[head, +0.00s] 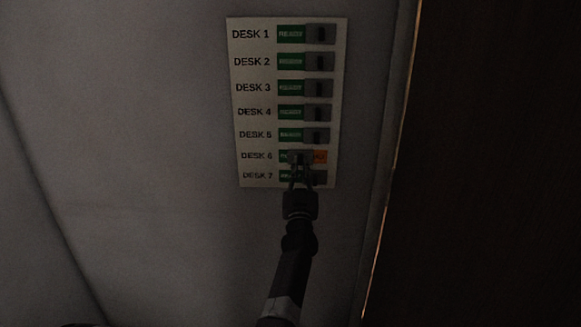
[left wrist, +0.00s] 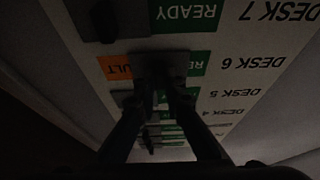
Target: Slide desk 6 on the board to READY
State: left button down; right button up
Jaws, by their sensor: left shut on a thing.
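The board (head: 258,109) is a pale panel on the wall with rows for several desks. The desk 6 slider (head: 300,156) is a grey plate partway along its row, with part of the green READY label (head: 283,156) showing on its left and part of the orange label (head: 321,156) on its right. My left gripper (head: 300,166) is shut on the slider's tab, reaching up from below. In the left wrist view, upside down, the slider (left wrist: 140,56) sits between orange "ULT" (left wrist: 115,67) and green "RE" (left wrist: 197,65). The fingers hide its tab. My right gripper is out of view.
The other desk sliders, such as desk 5 (head: 316,135), stand at the right with green labels showing. The desk 7 row (head: 258,176) lies just below, partly behind my gripper. A panel edge (head: 391,164) and a dark area (head: 490,160) lie to the right.

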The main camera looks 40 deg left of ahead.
pick_arm(q)
jog(key=w+d, duration=0.1)
jog(key=d, duration=0.1)
jog(key=w+d, duration=0.2)
jog(key=shift+w+f+b, duration=0.1)
jog(key=shift+w+b, duration=0.05)
jog(key=shift+b, duration=0.25)
jog(key=shift+a, duration=0.1)
jog(key=c, duration=2)
grip_release()
jog(key=shift+w+d, duration=0.1)
jog(key=shift+d, duration=0.1)
jog(key=shift+s, duration=0.2)
jog(key=v, duration=0.7)
jog(key=shift+d, duration=0.2)
